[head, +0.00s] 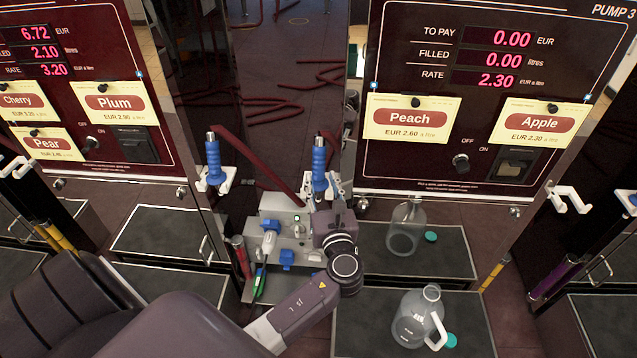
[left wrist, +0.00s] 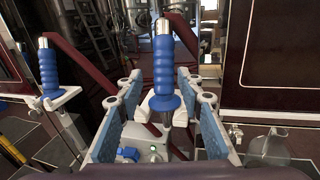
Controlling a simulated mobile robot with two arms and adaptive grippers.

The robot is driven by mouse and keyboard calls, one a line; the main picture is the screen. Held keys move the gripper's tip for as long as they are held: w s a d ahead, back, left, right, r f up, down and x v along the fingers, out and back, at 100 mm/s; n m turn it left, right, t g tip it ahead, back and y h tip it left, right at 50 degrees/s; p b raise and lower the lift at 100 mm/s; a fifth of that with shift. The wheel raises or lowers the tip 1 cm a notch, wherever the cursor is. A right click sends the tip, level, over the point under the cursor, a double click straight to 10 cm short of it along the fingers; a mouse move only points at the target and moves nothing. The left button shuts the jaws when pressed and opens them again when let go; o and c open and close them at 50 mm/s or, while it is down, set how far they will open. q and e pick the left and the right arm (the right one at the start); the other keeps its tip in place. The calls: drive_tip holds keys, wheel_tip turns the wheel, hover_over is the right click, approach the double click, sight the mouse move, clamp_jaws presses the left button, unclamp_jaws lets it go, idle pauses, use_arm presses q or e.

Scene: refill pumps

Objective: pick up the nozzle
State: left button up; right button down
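A nozzle with a blue ribbed grip and metal tip (head: 319,162) stands upright in a white holder beside the peach and apple pump. It also shows in the left wrist view (left wrist: 163,68), with a dark red hose near it. My left gripper (head: 322,193) is at this nozzle, seen from behind in the head view. In the left wrist view its blue-padded fingers (left wrist: 160,82) are spread, one on each side of the nozzle, with gaps on both sides. A second blue nozzle (head: 213,162) hangs in a white holder to the left. My right gripper is not in view.
A grey box with blue fittings (head: 285,232) stands low beside my left gripper. A clear jug (head: 407,228) and another clear jug (head: 416,318) stand on dark platforms to the right, with green caps by them. Pump cabinets flank both sides.

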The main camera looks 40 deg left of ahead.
sight(320, 165)
use_arm(q)
drive_tip(key=shift+w+a+r, duration=0.3)
drive_tip(key=shift+w+r, duration=0.05)
drive_tip(key=shift+w, duration=0.2)
drive_tip(key=x, duration=0.6)
drive_tip(key=shift+w+a+f+p, duration=0.15)
drive_tip(key=shift+w+f+p, duration=0.1)
drive_tip(key=shift+w+p, duration=0.15)
drive_tip(key=shift+r, duration=0.1)
clamp_jaws()
